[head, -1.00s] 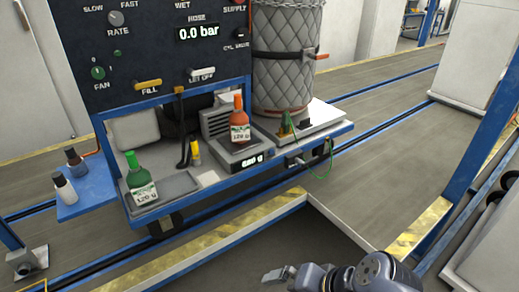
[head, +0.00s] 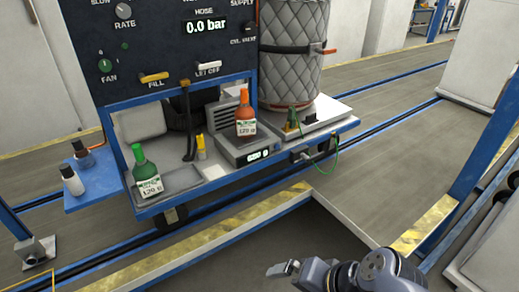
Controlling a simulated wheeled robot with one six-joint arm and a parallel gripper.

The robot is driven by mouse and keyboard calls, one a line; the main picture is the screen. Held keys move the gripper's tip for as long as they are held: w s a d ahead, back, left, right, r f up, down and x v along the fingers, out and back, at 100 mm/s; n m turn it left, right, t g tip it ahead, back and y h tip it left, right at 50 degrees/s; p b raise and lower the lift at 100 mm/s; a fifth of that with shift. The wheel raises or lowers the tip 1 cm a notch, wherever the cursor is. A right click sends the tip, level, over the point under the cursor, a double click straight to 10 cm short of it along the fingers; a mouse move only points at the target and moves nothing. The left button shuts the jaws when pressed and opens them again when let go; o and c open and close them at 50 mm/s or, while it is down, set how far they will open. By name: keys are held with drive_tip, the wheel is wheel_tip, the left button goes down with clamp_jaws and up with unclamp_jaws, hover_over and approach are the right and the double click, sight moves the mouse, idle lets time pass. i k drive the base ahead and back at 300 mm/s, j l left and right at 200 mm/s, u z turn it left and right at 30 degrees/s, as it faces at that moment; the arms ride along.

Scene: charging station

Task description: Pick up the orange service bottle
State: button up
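The orange service bottle (head: 245,112) stands upright on the grey scale (head: 250,150) at the middle of the blue-framed cart. It has a white label reading 120 g. A green bottle (head: 145,172) with a similar label stands at the left front, by a dark tray (head: 183,181). My gripper (head: 275,269) is at the bottom of the head view, well in front of and below the cart, apart from both bottles. Its fingers are small and seen from the side, so I cannot tell whether it is open or shut.
A quilted grey cylinder (head: 293,50) stands behind the orange bottle, right. A control panel (head: 170,50) rises behind the cart deck. Two small bottles (head: 72,180) sit on a blue side shelf. A yellow-black striped kerb (head: 230,222) and blue post (head: 490,130) lie around the clear floor.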

sight(245, 119)
drive_tip(key=i+j, duration=0.15)
drive_tip(key=i, duration=0.55)
drive_tip(key=i+j+u, duration=0.15)
drive_tip(key=i, duration=0.55)
